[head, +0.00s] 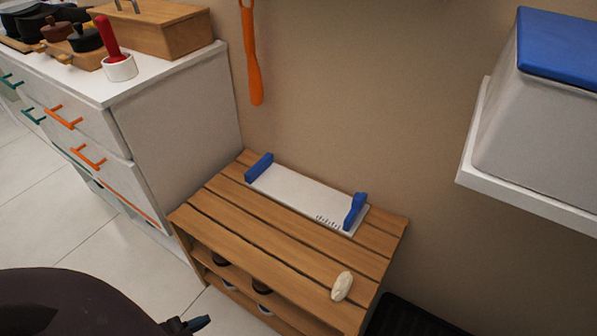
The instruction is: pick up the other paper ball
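A white, crumpled paper ball (342,286) rests on the front right slats of the low wooden bench (235,229). It is somewhat elongated, and nothing touches it from above. A dark part of my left arm fills the lower left corner of the head view. The small dark tip of my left gripper (190,325) shows at the bottom edge, left of the bench and well apart from the paper ball. Most of this gripper is cut off, so its opening and contents are hidden. My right gripper is not in view.
A white board with blue ends (300,197) lies on the bench's back half. Dark items sit on the shelf below. A white drawer cabinet (180,130) stands left, and a blue-lidded bin (545,110) sits on a ledge at right. An orange shoehorn (252,60) hangs on the wall.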

